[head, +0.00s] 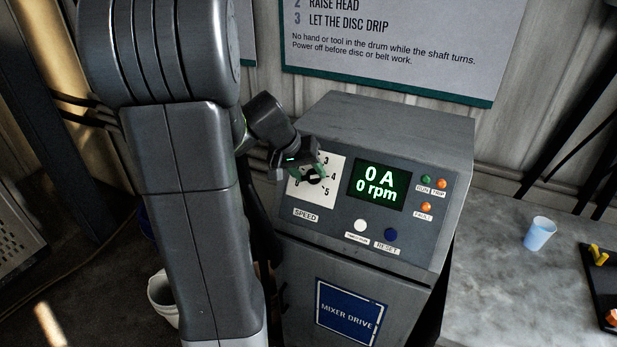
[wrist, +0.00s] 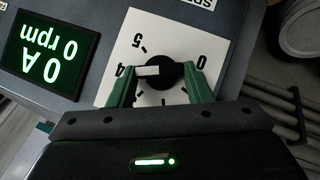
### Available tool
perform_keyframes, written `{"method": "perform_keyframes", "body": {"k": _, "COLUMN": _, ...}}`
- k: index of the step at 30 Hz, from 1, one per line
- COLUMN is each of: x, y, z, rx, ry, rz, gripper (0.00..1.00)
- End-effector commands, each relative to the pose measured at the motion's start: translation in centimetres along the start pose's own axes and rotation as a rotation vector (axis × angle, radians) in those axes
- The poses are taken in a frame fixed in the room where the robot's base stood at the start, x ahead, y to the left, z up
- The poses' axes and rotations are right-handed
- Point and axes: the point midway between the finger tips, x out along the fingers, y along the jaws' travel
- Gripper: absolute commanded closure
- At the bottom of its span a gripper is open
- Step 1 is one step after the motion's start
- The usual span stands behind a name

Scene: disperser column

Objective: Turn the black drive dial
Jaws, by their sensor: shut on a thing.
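The black drive dial (wrist: 163,80) sits on a white SPEED scale plate (wrist: 181,24) on the mixer drive cabinet. In the wrist view, upside down, its white pointer bar points toward the 4. My gripper (wrist: 162,72) has its green fingers on either side of the dial and is shut on it. In the head view my gripper (head: 308,172) covers most of the dial. The scale marks 3, 4 and 5 show to its right.
The display (head: 380,186) reads 0 A and 0 rpm. A white button (head: 360,225), a blue RESET button (head: 391,235) and lamps (head: 426,206) share the panel. A blue cup (head: 539,233) stands on the bench at right. A white bucket (head: 162,300) is on the floor at left.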

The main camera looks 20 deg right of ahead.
Motion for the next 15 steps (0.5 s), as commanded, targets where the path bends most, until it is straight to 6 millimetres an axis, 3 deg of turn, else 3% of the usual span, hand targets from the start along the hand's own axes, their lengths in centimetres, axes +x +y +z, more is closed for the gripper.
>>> {"method": "perform_keyframes", "body": {"k": 15, "x": 0.49, "y": -0.94, "z": 0.22, "rx": -0.360, "ry": 0.004, "rz": 0.265, "gripper": 0.77}}
